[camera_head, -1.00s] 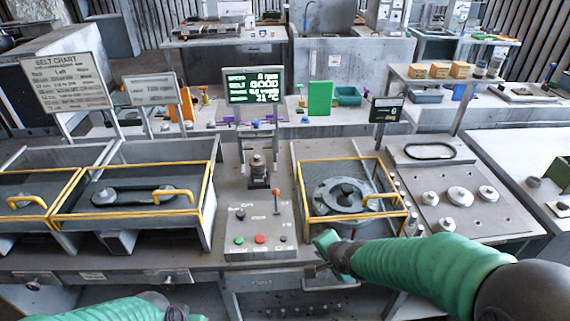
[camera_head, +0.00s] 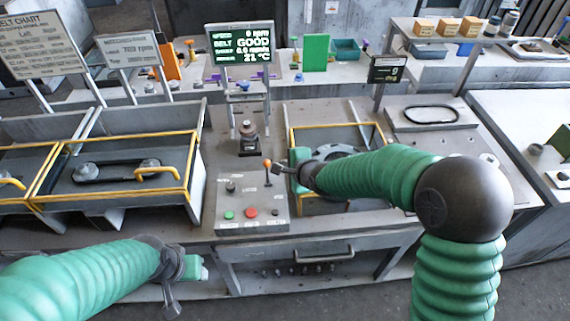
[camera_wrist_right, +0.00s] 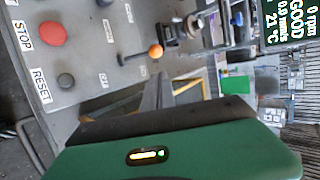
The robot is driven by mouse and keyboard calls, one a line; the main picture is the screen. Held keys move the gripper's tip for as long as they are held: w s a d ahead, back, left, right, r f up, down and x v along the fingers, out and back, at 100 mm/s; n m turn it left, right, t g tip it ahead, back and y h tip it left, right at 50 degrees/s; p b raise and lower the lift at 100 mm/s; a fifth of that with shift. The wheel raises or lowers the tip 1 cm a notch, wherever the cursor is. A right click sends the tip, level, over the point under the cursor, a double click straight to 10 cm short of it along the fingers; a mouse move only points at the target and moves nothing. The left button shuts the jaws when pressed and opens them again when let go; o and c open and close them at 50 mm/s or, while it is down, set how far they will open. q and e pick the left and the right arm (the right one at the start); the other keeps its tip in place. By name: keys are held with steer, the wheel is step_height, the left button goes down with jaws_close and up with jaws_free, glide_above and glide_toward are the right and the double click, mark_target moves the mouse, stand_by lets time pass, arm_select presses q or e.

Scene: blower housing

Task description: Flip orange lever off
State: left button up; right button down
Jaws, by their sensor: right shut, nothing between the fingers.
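The orange lever (camera_head: 267,164) stands on the grey control panel (camera_head: 226,208), its round knob at the top of a thin stem. Its knob also shows in the right wrist view (camera_wrist_right: 155,51). My right gripper (camera_head: 281,168) is shut and empty, just right of the knob. In the right wrist view its fingers (camera_wrist_right: 158,92) point up toward the knob, with a small gap seeming to remain; contact is hard to judge. My left gripper (camera_head: 188,268) hangs at the lower left in front of the bench, away from the panel; its jaws are not clear.
The panel carries green (camera_head: 229,214) and red (camera_head: 251,212) buttons and black knobs. A yellow-framed housing (camera_head: 384,128) lies behind my right forearm. A display (camera_head: 241,43) reading GOOD and 0 rpm stands behind the panel. Another yellow-railed housing (camera_head: 120,199) is left.

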mark_target(267, 173)
steer(key=x, duration=0.6)
steer(key=shift+a+r, duration=0.1)
steer(key=shift+a, duration=0.25)
steer(key=shift+w+a+f, duration=0.1)
steer(key=shift+a+f, duration=0.1)
arm_select(q)
steer(key=shift+a+r, duration=0.25)
steer(key=shift+a, duration=0.05)
arm_select(e)
steer(key=shift+d, duration=0.1)
arm_select(q)
steer(key=shift+d+f, duration=0.1)
steer(key=shift+d, duration=0.1)
arm_select(e)
steer(key=shift+d+f, duration=0.1)
steer(key=shift+d, duration=0.1)
